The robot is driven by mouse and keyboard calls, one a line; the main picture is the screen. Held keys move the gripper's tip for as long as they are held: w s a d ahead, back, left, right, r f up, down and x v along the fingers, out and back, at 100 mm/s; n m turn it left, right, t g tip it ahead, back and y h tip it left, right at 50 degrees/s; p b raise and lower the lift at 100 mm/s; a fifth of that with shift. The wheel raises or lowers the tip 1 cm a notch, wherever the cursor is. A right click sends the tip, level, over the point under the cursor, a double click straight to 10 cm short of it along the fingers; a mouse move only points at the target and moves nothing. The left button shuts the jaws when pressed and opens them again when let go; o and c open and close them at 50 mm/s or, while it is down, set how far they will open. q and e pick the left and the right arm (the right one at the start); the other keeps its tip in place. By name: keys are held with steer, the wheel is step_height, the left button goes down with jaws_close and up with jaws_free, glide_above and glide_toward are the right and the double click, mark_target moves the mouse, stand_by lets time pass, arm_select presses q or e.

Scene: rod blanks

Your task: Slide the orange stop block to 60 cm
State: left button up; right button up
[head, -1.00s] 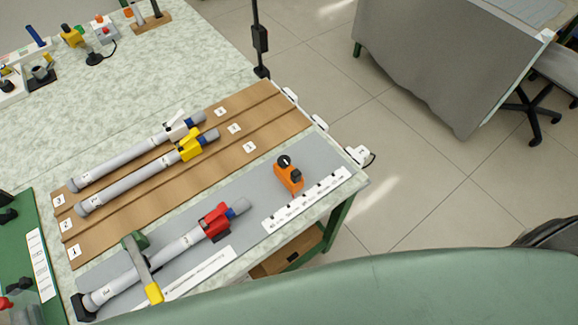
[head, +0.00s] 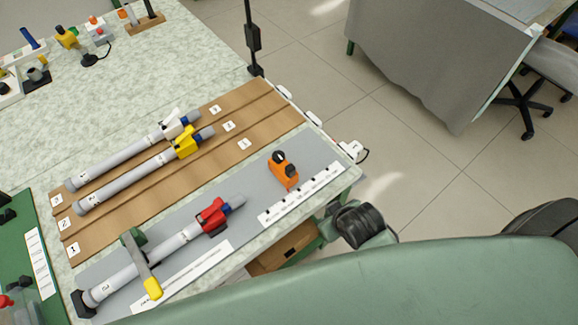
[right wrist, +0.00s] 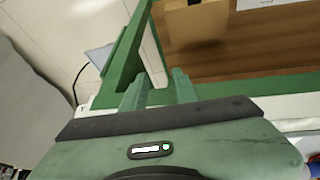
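The orange stop block (head: 284,172), with a black knob on top, sits on the grey strip (head: 316,152) near the right end of the table. It stands just behind the white scale label (head: 300,194), whose numbers are too small to read. A grey rod (head: 165,252) with a red clamp (head: 212,217) lies on the same strip to the left of the block. My right gripper (right wrist: 157,88) shows two green fingers apart with nothing between them in the right wrist view. In the head view, part of my right arm is beside the table's right edge, below the block. My left gripper is not in view.
A green and yellow clamp lever (head: 141,264) crosses the rod's left part. Two more rods, with white (head: 174,128) and yellow (head: 185,144) clamps, lie on the brown grooved board (head: 262,108) behind.

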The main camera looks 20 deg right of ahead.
step_height(320, 180, up, 8)
steer(key=f, duration=0.1)
steer(key=w+a+r+n+t+y, duration=0.1)
steer(key=w+a+r+n+t, duration=0.2)
steer(key=w+r+n+t, duration=1.15)
steer(key=w+a+r+n+y, duration=0.2)
steer(key=w+a+r+y, duration=0.15)
steer(key=r, duration=0.35)
steer(key=w+a+r+n+y, duration=0.2)
steer(key=a+r+y, duration=0.15)
steer(key=r, duration=0.35)
steer(key=s+a+r+n+g+y, duration=0.35)
steer(key=a+n+g+y, duration=0.5)
steer(key=n, duration=0.75)
steer(key=s+a+f+n+g+y, duration=0.2)
steer(key=a+n+g+y, duration=0.15)
steer(key=n, duration=0.25)
steer(key=n+g+h, duration=0.9)
steer(key=n+h, duration=0.5)
steer(key=h, duration=0.1)
glide_toward(290, 167)
step_height(290, 167, down, 3)
steer(key=p+x, duration=0.1)
steer(key=x, duration=0.2)
steer(key=a+p+x, duration=0.1)
steer(key=x, duration=0.3)
steer(key=shift+s, duration=0.15)
